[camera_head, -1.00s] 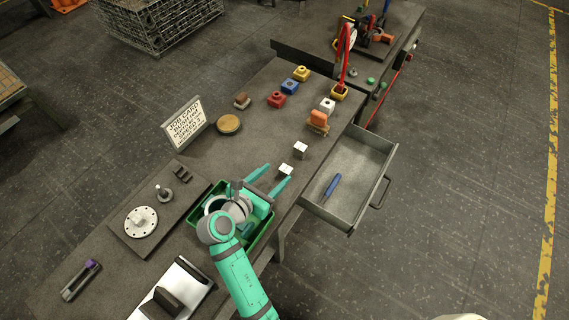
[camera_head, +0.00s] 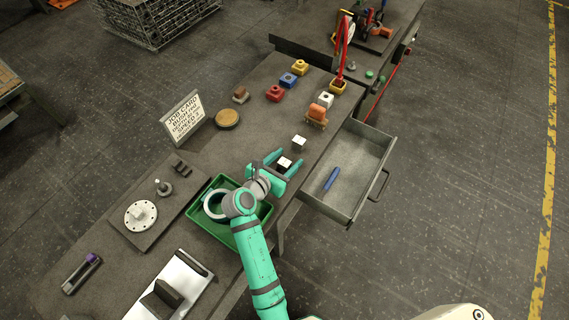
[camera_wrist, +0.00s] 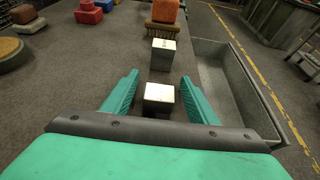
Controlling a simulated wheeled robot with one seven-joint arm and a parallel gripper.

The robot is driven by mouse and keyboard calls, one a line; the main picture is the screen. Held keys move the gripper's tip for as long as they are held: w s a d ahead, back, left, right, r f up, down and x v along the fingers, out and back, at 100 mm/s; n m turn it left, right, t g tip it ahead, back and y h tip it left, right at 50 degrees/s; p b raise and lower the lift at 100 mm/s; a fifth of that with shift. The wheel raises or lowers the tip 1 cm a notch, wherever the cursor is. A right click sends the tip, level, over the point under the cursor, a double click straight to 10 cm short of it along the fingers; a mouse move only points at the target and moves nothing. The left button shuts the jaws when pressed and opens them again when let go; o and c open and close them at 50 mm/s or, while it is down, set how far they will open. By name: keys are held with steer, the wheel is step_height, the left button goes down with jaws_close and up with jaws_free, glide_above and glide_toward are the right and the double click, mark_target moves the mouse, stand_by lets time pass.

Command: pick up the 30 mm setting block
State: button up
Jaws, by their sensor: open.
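Two pale metal blocks stand on the bench; I cannot tell by sight which is the 30 mm setting block. The nearer block (camera_head: 284,163) sits between the fingers of my gripper (camera_head: 283,161), which is open. In the wrist view the nearer block (camera_wrist: 159,97) lies between the two green fingers (camera_wrist: 160,92), with a gap on each side. The farther block (camera_head: 299,142) stands beyond the fingertips, clear of them. It also shows in the wrist view (camera_wrist: 162,54), ahead of the nearer block.
An open drawer (camera_head: 368,139) with a blue-handled tool (camera_head: 331,179) juts out at the right. A green tray (camera_head: 207,188) lies under my arm. An orange-topped brush (camera_head: 317,113) and coloured blocks stand farther back. A job card (camera_head: 184,117) stands at the left.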

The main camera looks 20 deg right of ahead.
steer(key=shift+c, duration=0.7)
steer(key=c, duration=1.2)
steer(key=shift+r, duration=0.15)
